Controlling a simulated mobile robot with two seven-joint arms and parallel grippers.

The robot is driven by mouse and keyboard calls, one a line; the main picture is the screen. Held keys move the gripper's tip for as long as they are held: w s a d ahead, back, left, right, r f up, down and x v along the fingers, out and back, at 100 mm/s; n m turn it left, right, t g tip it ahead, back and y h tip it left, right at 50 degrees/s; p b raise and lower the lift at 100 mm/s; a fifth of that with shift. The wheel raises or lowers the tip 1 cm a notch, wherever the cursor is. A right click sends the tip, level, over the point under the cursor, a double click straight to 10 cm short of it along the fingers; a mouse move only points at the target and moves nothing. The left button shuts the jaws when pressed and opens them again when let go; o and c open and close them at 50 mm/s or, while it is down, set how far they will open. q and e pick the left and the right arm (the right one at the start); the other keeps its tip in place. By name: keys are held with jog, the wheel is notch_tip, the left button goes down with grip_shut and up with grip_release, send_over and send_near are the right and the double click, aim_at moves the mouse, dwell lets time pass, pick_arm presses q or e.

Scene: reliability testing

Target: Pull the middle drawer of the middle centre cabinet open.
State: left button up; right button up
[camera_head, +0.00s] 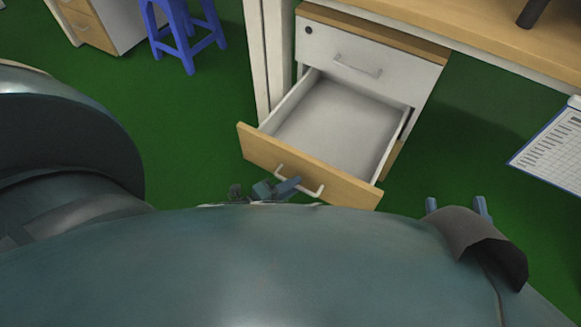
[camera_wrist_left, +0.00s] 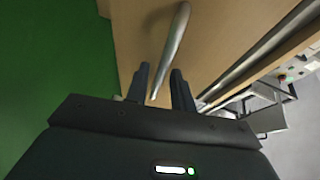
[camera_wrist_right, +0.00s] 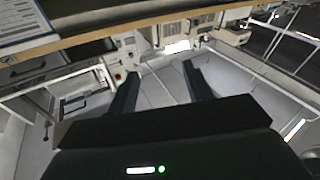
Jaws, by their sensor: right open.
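The middle centre cabinet (camera_head: 330,69) is white with wood trim and stands at the top centre of the head view. Its middle drawer (camera_head: 338,112) is pulled well out and looks empty, with a wood front (camera_head: 345,186) and a pale bar handle (camera_head: 318,191). My left gripper (camera_head: 285,188) is at the left part of this handle. In the left wrist view the handle (camera_wrist_left: 175,40) runs between its fingers (camera_wrist_left: 160,80); whether they clamp it is unclear. My right gripper (camera_head: 457,203) is open and empty to the right of the drawer; its fingers also show in the right wrist view (camera_wrist_right: 158,85).
A closed top drawer (camera_head: 355,62) sits above the open one. A desk top (camera_head: 480,32) extends right over the cabinet. A blue stool (camera_head: 184,30) and another cabinet (camera_head: 95,25) stand at upper left. A clipboard (camera_head: 552,150) is at the right edge. Green floor is free around the drawer.

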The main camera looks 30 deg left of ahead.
pick_arm(q)
jog(key=shift+o, duration=0.6)
jog(key=p+v, duration=0.3)
jog(key=v, duration=1)
pick_arm(e)
jog(key=shift+d+m+g+h, duration=0.3)
jog(key=shift+d+g+h, duration=0.2)
jog(key=shift+h, duration=0.2)
pick_arm(q)
jog(key=shift+s+r, duration=0.1)
